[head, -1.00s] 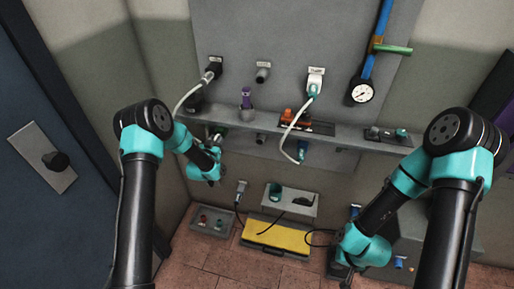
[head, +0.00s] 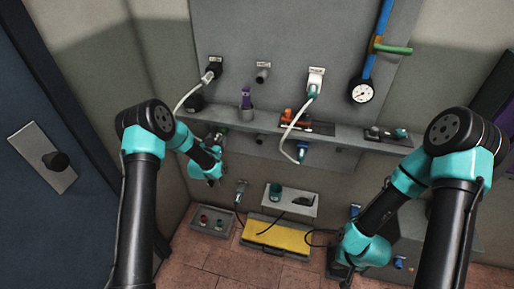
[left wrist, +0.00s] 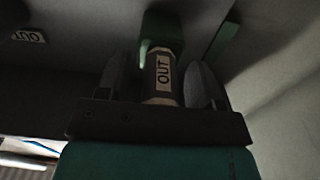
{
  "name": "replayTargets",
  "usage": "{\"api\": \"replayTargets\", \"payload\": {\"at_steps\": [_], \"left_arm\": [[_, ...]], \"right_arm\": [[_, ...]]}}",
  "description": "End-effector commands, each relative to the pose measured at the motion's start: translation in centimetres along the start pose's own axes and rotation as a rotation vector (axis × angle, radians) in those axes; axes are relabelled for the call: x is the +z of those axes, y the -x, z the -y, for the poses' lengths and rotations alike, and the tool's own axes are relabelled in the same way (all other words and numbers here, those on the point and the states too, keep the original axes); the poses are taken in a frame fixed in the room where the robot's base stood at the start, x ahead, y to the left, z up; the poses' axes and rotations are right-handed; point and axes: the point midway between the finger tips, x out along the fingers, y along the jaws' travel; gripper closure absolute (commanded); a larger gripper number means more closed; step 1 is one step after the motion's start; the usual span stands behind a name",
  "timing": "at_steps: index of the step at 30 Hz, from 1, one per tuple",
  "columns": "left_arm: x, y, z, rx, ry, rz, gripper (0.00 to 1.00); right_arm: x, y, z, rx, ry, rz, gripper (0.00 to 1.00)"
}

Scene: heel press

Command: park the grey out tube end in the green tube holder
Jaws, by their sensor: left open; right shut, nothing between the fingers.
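In the left wrist view, the grey out tube end (left wrist: 163,75), with a white OUT label, stands upright in the picture between the fingers of my left gripper (left wrist: 163,88). The fingers are open, one on each side of it. Its upper end meets the green tube holder (left wrist: 161,28) and seems to sit in it; how deep is hidden. In the head view my left gripper (head: 216,158) is just below the wall shelf, and the tube end there is too small to make out. My right gripper (head: 342,272) is low at the right, shut and empty.
A grey shelf (head: 345,142) runs along the wall above my left gripper. A pale hose (head: 187,96) hangs down behind its left part. A white hose (head: 290,133) loops over the shelf's middle. A yellow case (head: 275,236) lies on the floor below.

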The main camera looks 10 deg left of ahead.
Motion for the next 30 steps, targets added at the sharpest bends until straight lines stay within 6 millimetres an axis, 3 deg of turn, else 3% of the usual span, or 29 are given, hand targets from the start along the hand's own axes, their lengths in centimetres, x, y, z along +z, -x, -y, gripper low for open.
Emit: {"api": "replayTargets", "payload": {"at_steps": [11, 30], "left_arm": [[0.0, 1.5, 0.0, 0.000, 0.000, 0.000, 0.40], [0.0, 13.0, 0.1, -0.001, 0.001, 0.003, 0.40]], "right_arm": [[0.0, 0.0, 0.0, 0.000, 0.000, 0.000, 1.00], [0.0, 0.0, 0.0, 0.000, 0.000, 0.000, 1.00]]}}
